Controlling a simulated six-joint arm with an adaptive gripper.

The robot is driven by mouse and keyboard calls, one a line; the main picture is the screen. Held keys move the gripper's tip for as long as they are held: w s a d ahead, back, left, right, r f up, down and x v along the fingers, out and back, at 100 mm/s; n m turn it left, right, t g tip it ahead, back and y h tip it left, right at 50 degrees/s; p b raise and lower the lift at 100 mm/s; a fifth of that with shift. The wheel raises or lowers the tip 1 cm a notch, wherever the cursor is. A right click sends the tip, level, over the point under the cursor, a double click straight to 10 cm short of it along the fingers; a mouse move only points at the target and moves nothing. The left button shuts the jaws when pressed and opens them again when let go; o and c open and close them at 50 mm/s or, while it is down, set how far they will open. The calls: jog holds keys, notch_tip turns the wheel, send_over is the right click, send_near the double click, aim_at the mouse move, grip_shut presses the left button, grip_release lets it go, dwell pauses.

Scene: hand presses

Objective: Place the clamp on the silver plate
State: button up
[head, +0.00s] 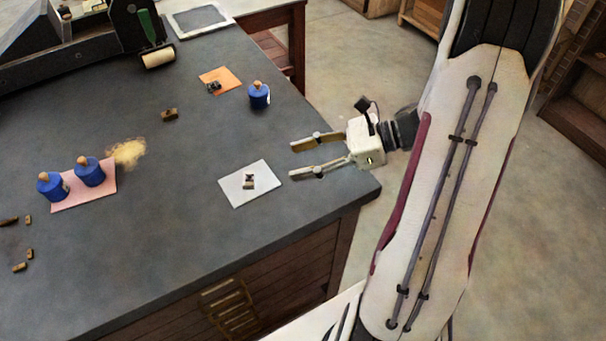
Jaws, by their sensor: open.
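A pale silver-white plate (234,196) lies flat near the right front corner of the dark table. A small brown and grey piece (249,181), which looks like a clamp, rests on it near its middle. Another small dark piece (214,87), also clamp-like, lies on an orange plate (221,74) farther back. The pieces are too small to tell apart for certain. My gripper (292,161) is open and empty. It points left over the table's right edge, just right of the silver-white plate, and appears apart from the piece there.
A blue bottle (259,96) stands beside the orange plate. Two blue bottles (90,172) stand on a pink plate (84,200) at left. A small brown block (169,115) lies mid-table. Several small pieces lie at far left. A press (70,55) fills the back left.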

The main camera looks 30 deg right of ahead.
jog(key=w+d+r+m+t+h, duration=0.45)
jog(key=w+r+m+h, duration=0.3)
jog(key=w+m, duration=0.35)
notch_tip(320, 180, up, 9)
jog(key=s+d+m+h, duration=0.25)
jog(key=m+h, duration=0.45)
jog(key=m, duration=0.8)
jog(key=s+a+f+m+g+y, duration=0.1)
jog(key=s+a+m+g, duration=0.1)
jog(key=s+a+m, duration=0.6)
jog(key=s+a+f+m+g+y, duration=0.2)
jog(key=s+a+m, duration=0.6)
jog(key=s+m, duration=0.5)
jog(key=s+g, duration=0.1)
jog(key=s, duration=0.2)
jog(key=shift+s+a+m+g, duration=0.3)
jog(key=shift+a+m+g, duration=0.05)
jog(key=shift+a+m, duration=0.05)
